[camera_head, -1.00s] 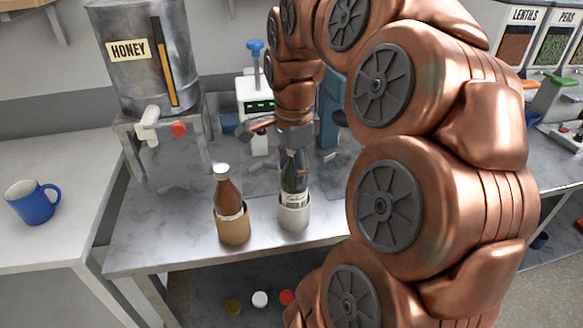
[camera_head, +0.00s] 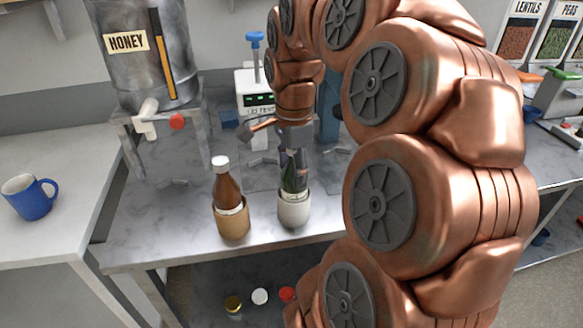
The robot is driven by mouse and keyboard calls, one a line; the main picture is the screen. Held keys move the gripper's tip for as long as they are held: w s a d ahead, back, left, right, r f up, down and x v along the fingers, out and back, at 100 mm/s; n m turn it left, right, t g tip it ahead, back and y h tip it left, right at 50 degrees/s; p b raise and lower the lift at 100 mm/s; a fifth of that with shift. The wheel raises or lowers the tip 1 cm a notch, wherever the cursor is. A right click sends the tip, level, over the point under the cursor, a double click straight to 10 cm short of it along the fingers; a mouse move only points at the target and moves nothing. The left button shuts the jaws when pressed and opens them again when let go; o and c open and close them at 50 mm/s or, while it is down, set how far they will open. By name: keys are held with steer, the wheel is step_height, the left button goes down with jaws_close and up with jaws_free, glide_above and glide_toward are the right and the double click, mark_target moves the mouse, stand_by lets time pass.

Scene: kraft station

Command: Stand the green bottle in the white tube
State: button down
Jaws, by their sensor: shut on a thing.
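The green bottle (camera_head: 291,180) stands close to upright in the white tube (camera_head: 293,211), with its lower part hidden inside. Only its dark green shoulder and upper body show above the rim. My gripper (camera_head: 294,160) points down from above and is shut on the upper part of the bottle. The fingers and arm partly cover the bottle's neck, so the exact grip is hard to see. The white tube stands on the grey marbled table (camera_head: 265,236) near its front edge.
Left of the white tube, a brown bottle (camera_head: 228,188) with a white cap stands in a tan tube (camera_head: 232,221). Behind are a honey tank (camera_head: 135,75) on a stand and a white device (camera_head: 255,100) with a green display. A blue mug (camera_head: 30,200) sits on the left counter.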

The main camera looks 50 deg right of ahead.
steer(key=shift+c, duration=1.2)
jaws_free()
steer(key=shift+o, duration=0.4)
steer(key=shift+o, duration=0.8)
steer(key=shift+s+r, duration=0.1)
steer(key=shift+r, duration=1.55)
steer(key=shift+r+p, duration=0.5)
steer(key=shift+r, duration=2.4)
